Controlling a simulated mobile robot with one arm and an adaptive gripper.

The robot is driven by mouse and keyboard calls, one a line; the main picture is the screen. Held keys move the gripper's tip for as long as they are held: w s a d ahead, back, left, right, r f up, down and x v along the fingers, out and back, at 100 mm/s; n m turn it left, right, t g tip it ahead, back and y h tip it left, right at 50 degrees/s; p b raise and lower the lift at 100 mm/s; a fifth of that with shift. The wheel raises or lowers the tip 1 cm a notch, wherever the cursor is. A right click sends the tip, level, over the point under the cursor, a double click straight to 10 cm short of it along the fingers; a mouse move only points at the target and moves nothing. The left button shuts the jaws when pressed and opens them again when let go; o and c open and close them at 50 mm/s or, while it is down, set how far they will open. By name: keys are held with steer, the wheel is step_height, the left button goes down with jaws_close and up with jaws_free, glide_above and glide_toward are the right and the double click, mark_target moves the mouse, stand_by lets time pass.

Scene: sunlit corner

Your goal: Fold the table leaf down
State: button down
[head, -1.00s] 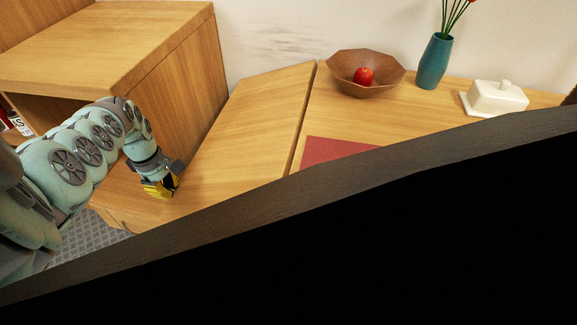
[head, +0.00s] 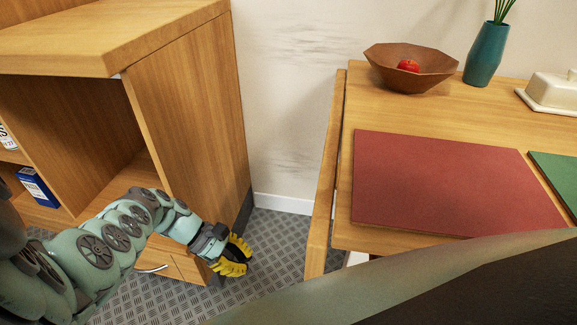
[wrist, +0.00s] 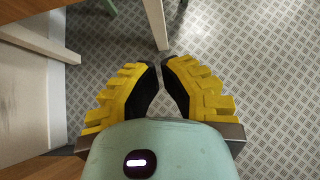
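The wooden table leaf (head: 325,180) shows in the head view as a narrow, nearly edge-on strip along the left side of the table (head: 345,205). It hangs steeply down from the tabletop; its broad face is mostly out of sight. My gripper (head: 238,258), with yellow ribbed fingers, is over the floor to the left of the leaf, apart from it. In the wrist view my gripper (wrist: 161,65) has its fingertips close together, with nothing between them.
A wooden cabinet (head: 190,110) with open shelves stands close on the left of my arm. A red mat (head: 440,185), a brown bowl (head: 385,75) with a red apple (head: 408,66), a teal vase (head: 486,55) and a white butter dish (head: 552,92) are on the table. Grey floor (head: 275,245) lies between cabinet and leaf.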

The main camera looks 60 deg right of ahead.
steer(key=s+d+f+g+h+b, duration=0.1)
steer(key=s+d+f+g+b, duration=0.1)
steer(key=s+b, duration=0.2)
steer(key=s+d+f+g+h+b, duration=0.1)
steer(key=s+d+f+g+b, duration=0.2)
steer(key=s+b, duration=0.2)
steer(key=shift+s+f+b, duration=0.15)
steer(key=shift+s+b, duration=0.15)
steer(key=shift+s, duration=1.4)
steer(key=shift+a, duration=0.1)
